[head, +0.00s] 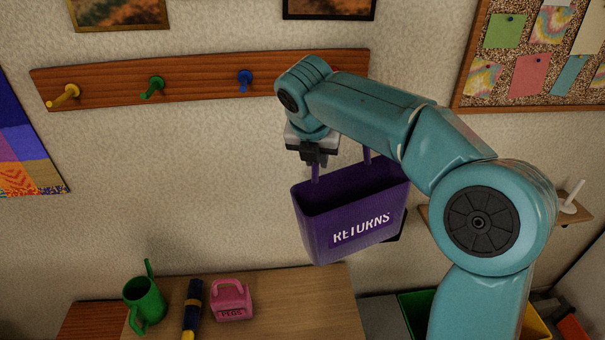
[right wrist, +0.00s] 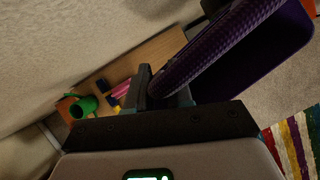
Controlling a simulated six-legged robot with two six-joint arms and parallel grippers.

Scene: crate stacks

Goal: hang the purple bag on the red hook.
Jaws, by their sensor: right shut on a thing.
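The purple bag (head: 350,212), marked RETURNS, hangs from my right gripper (head: 314,158) in front of the wall, below the peg rack. The gripper is shut on the bag's handle. In the right wrist view, the jaws (right wrist: 165,85) meet the purple handle, and the dark purple bag (right wrist: 285,60) is beyond. The wooden rack (head: 205,82) carries yellow, green and blue hooks. My left gripper does not show.
Below stands a wooden table (head: 280,280) with a green watering can (head: 148,300), a dark blue and yellow torch-like object (head: 193,310) and a pink PEGS box (head: 232,300). A shelf (head: 570,222) and crates (head: 415,300) are at right. Open air lies left of the bag.

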